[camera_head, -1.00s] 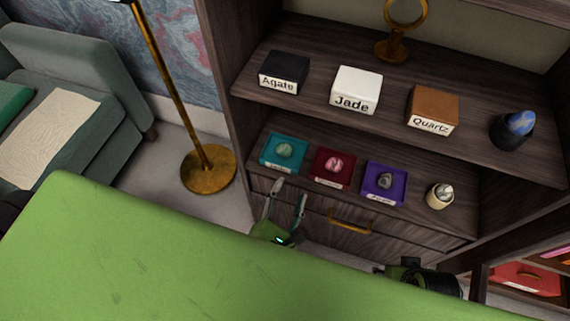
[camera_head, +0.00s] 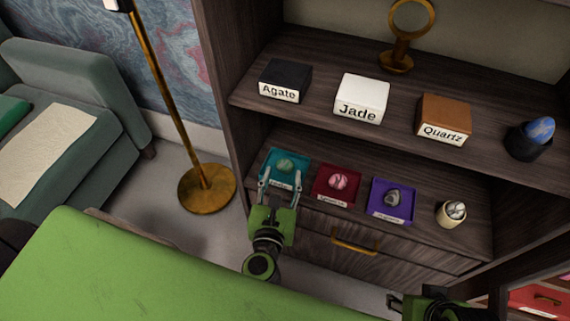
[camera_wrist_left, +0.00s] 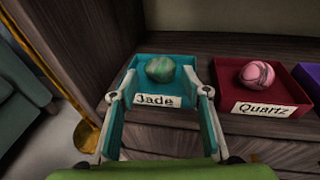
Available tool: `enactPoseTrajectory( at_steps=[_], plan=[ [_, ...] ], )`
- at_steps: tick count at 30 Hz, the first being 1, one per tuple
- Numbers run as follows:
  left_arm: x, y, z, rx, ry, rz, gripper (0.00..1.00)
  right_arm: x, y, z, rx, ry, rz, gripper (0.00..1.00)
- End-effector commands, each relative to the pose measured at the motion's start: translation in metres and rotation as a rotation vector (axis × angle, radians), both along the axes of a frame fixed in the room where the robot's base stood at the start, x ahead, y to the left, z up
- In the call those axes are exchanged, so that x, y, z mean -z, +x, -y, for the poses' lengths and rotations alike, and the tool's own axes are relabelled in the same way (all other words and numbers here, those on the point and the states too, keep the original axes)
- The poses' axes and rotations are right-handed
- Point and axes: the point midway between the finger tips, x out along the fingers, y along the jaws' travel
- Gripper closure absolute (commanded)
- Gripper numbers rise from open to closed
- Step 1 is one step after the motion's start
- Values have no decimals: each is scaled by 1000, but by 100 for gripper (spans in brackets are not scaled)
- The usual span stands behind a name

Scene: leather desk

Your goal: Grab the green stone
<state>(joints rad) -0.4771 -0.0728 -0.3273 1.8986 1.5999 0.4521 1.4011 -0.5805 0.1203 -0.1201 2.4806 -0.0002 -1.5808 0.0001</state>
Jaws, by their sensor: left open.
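The green stone (camera_head: 286,165) lies in a teal tray (camera_head: 301,160) on the lower shelf, at the left. In the left wrist view the green stone (camera_wrist_left: 160,69) sits toward the back of the teal tray (camera_wrist_left: 185,66), whose label reads Jade. My left gripper (camera_head: 279,178) is open and empty, at the front edge of the tray. In the left wrist view its fingers (camera_wrist_left: 160,96) stand on either side of the label, with the stone just beyond their tips. My right gripper (camera_head: 398,302) shows only in part at the bottom edge; its jaws are unclear.
A red tray (camera_head: 322,192) with a pink stone, a purple tray (camera_head: 377,208) with a grey stone and a small cup (camera_head: 450,216) stand to the right. The upper shelf holds black (camera_head: 287,74), white (camera_head: 364,92) and brown (camera_head: 446,110) boxes above the trays.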

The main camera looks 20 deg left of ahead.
Motion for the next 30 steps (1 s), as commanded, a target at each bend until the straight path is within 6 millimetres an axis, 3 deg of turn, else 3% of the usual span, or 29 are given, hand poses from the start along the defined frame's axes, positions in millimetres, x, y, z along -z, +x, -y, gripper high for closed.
enactPoseTrajectory(
  at_steps=[11,20,24,30],
  plan=[
    [9,48,-8,1,2,3,57,0,0,0,0,0,-1,60],
    [11,52,-9,0,1,0,57,0,0,0,0,0,0,60],
    [11,52,-9,1,1,0,88,0,0,0,0,0,0,60],
    [10,52,-9,1,1,1,89,0,0,0,0,0,0,60]
  ],
)
